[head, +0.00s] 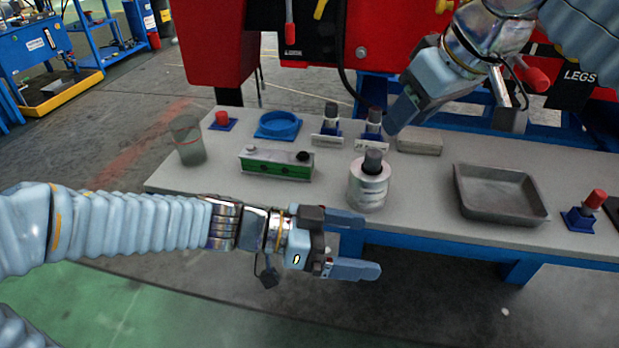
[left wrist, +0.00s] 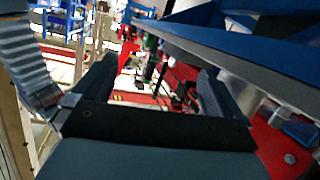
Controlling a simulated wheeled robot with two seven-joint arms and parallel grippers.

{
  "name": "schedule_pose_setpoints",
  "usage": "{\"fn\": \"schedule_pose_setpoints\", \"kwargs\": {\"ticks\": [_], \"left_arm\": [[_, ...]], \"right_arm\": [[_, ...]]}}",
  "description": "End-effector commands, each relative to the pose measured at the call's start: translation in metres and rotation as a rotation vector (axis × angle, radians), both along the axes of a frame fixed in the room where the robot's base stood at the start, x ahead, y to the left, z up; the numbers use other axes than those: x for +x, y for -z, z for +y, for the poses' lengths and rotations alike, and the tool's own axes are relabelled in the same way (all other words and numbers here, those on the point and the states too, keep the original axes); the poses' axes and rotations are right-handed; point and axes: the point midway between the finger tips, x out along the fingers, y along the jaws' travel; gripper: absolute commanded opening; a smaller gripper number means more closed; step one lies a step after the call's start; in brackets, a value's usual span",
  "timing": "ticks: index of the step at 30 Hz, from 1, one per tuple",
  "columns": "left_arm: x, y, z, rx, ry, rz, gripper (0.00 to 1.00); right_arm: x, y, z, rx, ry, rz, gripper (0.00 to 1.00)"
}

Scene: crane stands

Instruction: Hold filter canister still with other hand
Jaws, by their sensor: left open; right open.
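The filter canister (head: 369,188) is a silver cylinder with a dark grey knob on top. It stands upright near the front edge of the grey bench in the head view. My left gripper (head: 362,245) is open and empty, in front of the bench edge and below the canister, apart from it. Its two fingers (left wrist: 150,95) also show spread in the left wrist view, with nothing between them. My right gripper (head: 395,115) hangs above the back of the bench, behind and right of the canister, and does not touch it. Its fingertips overlap in this view.
The bench (head: 420,215) also holds a grey tray (head: 500,193), a green block (head: 276,165), a blue ring (head: 278,125), a clear cup (head: 188,140) and a red-capped piece (head: 585,211). Two dark-capped pieces (head: 330,124) stand behind the canister. Red machinery rises at the back.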

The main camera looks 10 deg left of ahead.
Motion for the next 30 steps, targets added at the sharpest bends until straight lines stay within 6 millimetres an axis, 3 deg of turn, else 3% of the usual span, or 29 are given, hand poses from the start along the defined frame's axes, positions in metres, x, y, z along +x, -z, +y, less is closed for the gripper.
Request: {"fn": "schedule_pose_setpoints", "kwargs": {"ticks": [7, 13, 17, 30], "left_arm": [[0.028, -0.048, 0.053, 0.193, -0.354, -0.024, 1.00], [0.039, -0.076, 0.074, 0.194, -0.514, -0.057, 1.00], [0.046, -0.076, 0.070, 0.189, -0.528, -0.058, 1.00], [0.094, -0.045, 0.021, 0.195, -0.526, -0.052, 1.00]], "right_arm": [[0.000, 0.000, 0.000, 0.000, 0.000, 0.000, 0.43], [0.000, 0.000, 0.000, 0.000, 0.000, 0.000, 0.43], [0.000, 0.000, 0.000, 0.000, 0.000, 0.000, 0.43], [0.000, 0.000, 0.000, 0.000, 0.000, 0.000, 0.43]]}}
